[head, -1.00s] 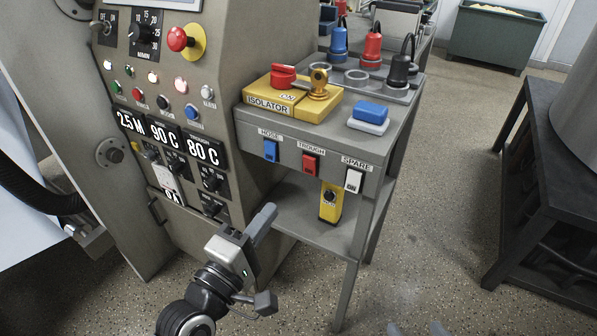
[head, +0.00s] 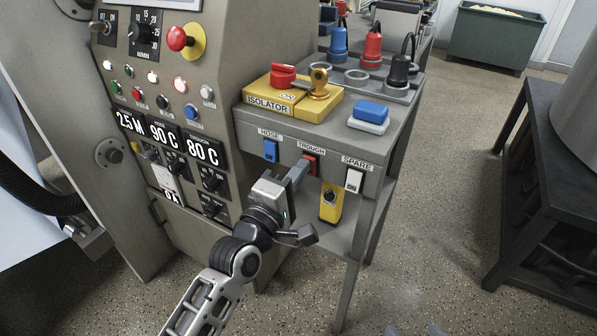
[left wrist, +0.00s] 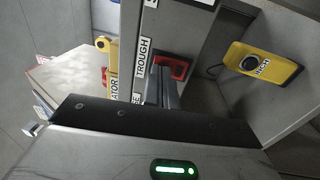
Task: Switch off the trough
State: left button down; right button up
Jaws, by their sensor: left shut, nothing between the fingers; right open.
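The red TROUGH switch (head: 311,164) sits on the front panel of the grey side table, between the blue HOSE switch (head: 271,151) and the white SPARE switch (head: 353,181). My left gripper (head: 299,172) is shut and empty, with its fingertips at the trough switch, covering part of it. In the left wrist view the shut fingers (left wrist: 161,85) reach toward the red switch (left wrist: 179,68) below the TROUGH label; I cannot tell whether they touch it. The switch's rocker position is hidden. My right gripper (head: 415,330) shows only faintly at the bottom edge, open.
A yellow isolator box (head: 290,97) with a red knob and brass padlock sits on the tabletop, beside a blue and white block (head: 369,116). The machine's control panel stands left.

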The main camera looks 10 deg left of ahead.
pick_arm(q)
jog(key=shift+r, duration=0.1)
pick_arm(e)
jog(key=shift+r, duration=0.1)
pick_arm(q)
jog(key=p, duration=0.2)
jog(key=r+g+p, duration=0.1)
jog(key=p, duration=0.1)
jog(key=shift+w+r+p, duration=0.25)
jog(key=shift+w+p, duration=0.05)
jog(key=shift+p, duration=0.05)
jog(key=f+v, duration=0.1)
jog(key=v, duration=1.5)
jog(key=shift+s, duration=0.2)
pick_arm(e)
jog(key=r, duration=0.2)
jog(key=shift+d+r, duration=0.25)
jog(key=shift+r, duration=0.15)
pick_arm(q)
jog(key=shift+d, duration=0.2)
